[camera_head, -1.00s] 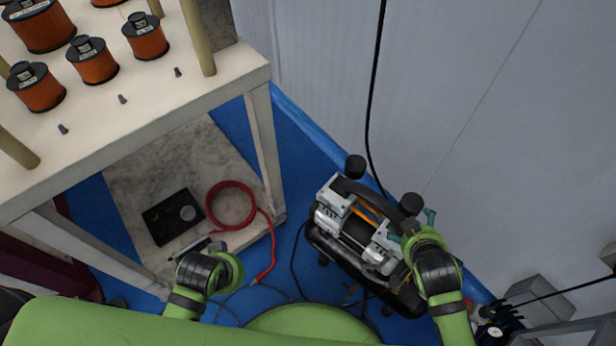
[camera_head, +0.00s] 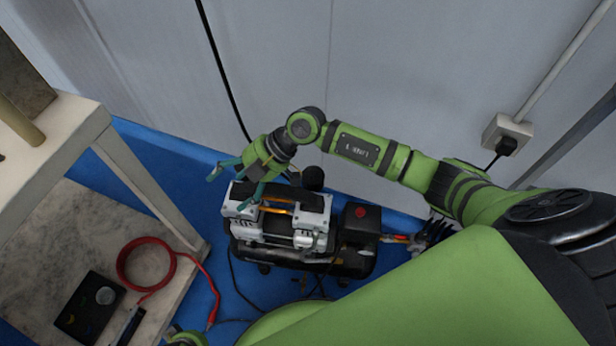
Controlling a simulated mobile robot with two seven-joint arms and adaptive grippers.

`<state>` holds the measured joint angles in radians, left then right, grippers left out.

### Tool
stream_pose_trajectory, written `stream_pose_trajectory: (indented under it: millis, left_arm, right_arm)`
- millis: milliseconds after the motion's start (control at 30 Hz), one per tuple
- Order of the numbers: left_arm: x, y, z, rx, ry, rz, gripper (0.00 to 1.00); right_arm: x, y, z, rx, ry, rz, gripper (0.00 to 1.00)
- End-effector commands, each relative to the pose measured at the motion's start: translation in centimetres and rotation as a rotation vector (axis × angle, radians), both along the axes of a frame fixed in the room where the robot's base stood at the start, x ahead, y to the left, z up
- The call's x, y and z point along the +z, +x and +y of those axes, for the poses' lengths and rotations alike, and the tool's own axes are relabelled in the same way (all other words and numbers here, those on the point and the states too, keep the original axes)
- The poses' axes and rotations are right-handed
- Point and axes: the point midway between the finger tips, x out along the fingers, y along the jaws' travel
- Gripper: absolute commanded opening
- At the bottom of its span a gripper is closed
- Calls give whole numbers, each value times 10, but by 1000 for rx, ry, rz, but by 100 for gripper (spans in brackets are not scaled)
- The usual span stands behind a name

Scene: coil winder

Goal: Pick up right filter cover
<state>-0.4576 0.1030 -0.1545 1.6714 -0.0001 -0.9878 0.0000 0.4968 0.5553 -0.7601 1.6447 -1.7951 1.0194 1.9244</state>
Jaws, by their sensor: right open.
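The air compressor (camera_head: 306,222) stands on the blue floor against the wall, with silver cylinder heads and a dark tank. One black round filter cover (camera_head: 313,178) shows at its back right, partly behind my right arm. A second cover is not visible; my gripper and wrist may hide it. My right gripper (camera_head: 229,190) is open and empty, its teal fingers spread above the compressor's back left corner, to the left of the visible cover.
A workbench (camera_head: 60,150) with a lower shelf stands on the left. A black cable hangs down the wall. A wall socket (camera_head: 507,137) is at the right.

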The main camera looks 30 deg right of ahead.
Motion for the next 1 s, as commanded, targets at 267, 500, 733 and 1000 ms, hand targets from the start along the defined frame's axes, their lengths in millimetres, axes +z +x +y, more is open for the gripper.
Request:
stream_pose_trajectory:
  millis: [267,500,733,1000]
  left_arm:
    - [-30,-11,1,-3,1,14,0]
    - [-34,-12,1,-3,0,12,0]
    - [-23,-5,0,-1,0,5,0]
    - [-3,6,-1,2,-1,-8,0]
  right_arm:
    - [-46,17,-158,-222,-658,252,87]
    - [-51,18,-202,-332,-817,310,87]
    - [-78,14,-199,-329,-815,310,87]
    - [-112,11,-196,-328,-812,306,87]
